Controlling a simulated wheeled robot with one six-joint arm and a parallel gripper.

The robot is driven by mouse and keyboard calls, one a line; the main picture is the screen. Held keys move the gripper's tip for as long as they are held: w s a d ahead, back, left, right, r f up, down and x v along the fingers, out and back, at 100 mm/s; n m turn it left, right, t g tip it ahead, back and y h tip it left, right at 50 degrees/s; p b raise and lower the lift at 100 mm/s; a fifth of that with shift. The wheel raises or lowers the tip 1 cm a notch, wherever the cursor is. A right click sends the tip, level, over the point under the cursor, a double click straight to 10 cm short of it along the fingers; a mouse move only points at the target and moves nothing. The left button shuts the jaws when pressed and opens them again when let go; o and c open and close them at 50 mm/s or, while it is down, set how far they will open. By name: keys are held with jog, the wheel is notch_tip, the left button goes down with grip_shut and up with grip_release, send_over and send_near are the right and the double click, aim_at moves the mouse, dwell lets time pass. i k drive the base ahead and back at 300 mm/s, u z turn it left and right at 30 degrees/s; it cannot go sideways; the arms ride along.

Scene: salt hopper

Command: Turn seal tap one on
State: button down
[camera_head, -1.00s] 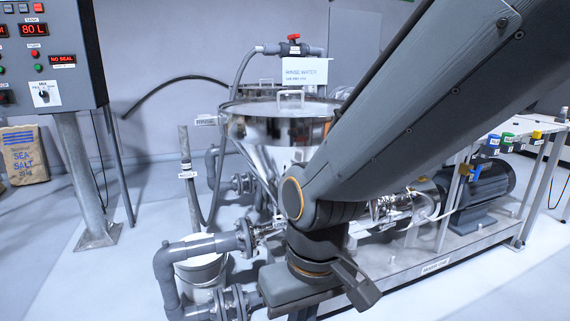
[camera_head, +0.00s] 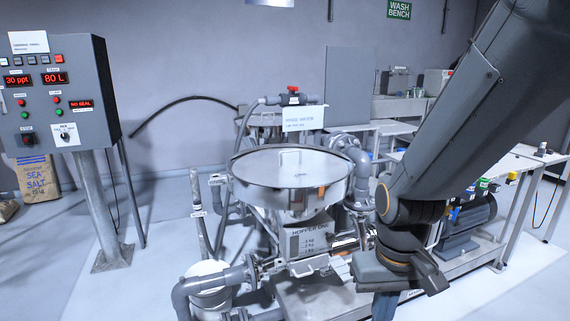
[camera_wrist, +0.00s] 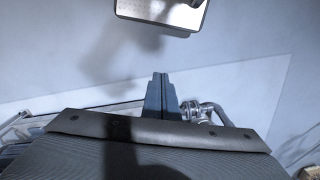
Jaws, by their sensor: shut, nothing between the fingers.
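I cannot single out seal tap one by a readable label. A small blue handle (camera_head: 453,213) shows beside the motor at the right in the head view, partly behind my arm; I cannot tell whether it is the tap. The control panel (camera_head: 62,92) at the left has a red display reading "NO SEAL" (camera_head: 81,104). My gripper (camera_head: 384,308) points down in front of the pump bench, cut off by the lower edge. In the wrist view its fingers (camera_wrist: 160,92) are together with nothing between them, and a metal pipe fitting (camera_wrist: 195,108) shows beyond them.
The steel hopper (camera_head: 290,165) stands mid-picture, with a rinse water sign (camera_head: 303,118) behind it. Grey pipes (camera_head: 205,283) stand at front left. The dark motor (camera_head: 470,222) and several coloured tags (camera_head: 484,186) are right of my arm.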

aim_at(455, 213)
jog(key=z, duration=0.75)
jog(key=i, duration=1.15)
jog(key=u, duration=0.7)
